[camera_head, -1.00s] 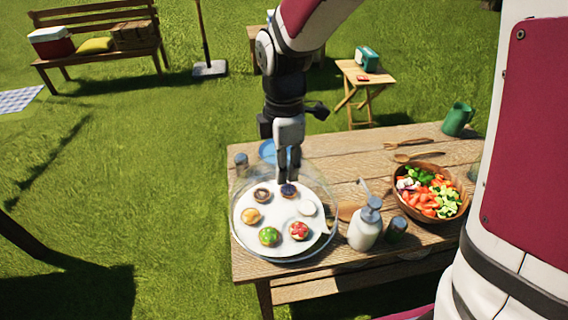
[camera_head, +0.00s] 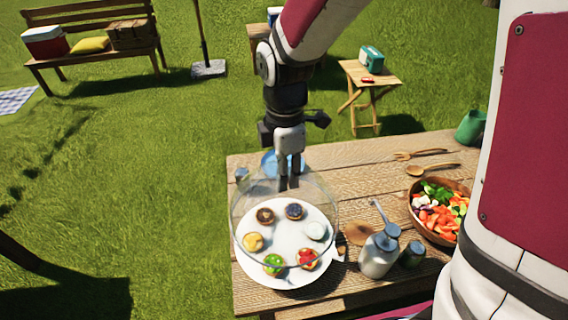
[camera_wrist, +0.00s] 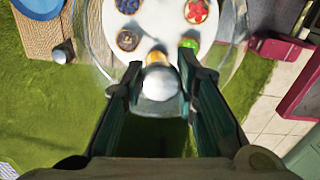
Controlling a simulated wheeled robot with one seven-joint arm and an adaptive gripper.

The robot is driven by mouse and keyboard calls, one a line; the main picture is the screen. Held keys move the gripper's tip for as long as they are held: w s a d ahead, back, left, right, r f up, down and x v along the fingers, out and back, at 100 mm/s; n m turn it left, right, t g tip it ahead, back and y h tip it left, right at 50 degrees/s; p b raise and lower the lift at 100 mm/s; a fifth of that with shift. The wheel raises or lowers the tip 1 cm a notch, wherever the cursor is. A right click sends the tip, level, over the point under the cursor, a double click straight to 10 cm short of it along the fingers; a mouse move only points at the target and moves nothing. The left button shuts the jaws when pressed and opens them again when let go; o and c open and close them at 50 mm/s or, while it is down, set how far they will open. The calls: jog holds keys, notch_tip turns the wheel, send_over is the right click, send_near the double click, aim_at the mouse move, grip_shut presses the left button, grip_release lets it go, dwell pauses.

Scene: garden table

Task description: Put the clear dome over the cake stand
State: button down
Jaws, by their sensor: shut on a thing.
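My gripper (camera_head: 290,184) points down and is shut on the clear dome (camera_head: 246,192) at its top. In the wrist view the dome's pale round knob (camera_wrist: 160,82) sits between the fingers. The white cake stand (camera_head: 292,232) holds several small topped cakes and shows through the dome. In the head view the dome lies toward the back of the stand, whose front edge extends past the dome's rim. The dome looks held above the stand; the exact gap is hard to tell. The wrist view also shows the stand (camera_wrist: 158,18) beneath the dome.
A pump bottle (camera_head: 378,256) and a small dark jar (camera_head: 413,254) stand right of the stand. A salad bowl (camera_head: 418,222) is farther right. A blue plate (camera_head: 270,163) and a small jar (camera_head: 241,174) lie behind the dome. Grass borders the table's left edge.

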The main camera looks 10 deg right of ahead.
notch_tip(320, 180, down, 10)
jog(key=b, duration=0.3)
jog(key=shift+r, duration=0.15)
dwell(0.7)
jog(key=shift+f+b, duration=0.4)
jog(key=shift+f, duration=0.05)
dwell(0.6)
jog(key=c, duration=1.2)
grip_release()
notch_tip(320, 180, up, 12)
jog(key=shift+s, duration=0.1)
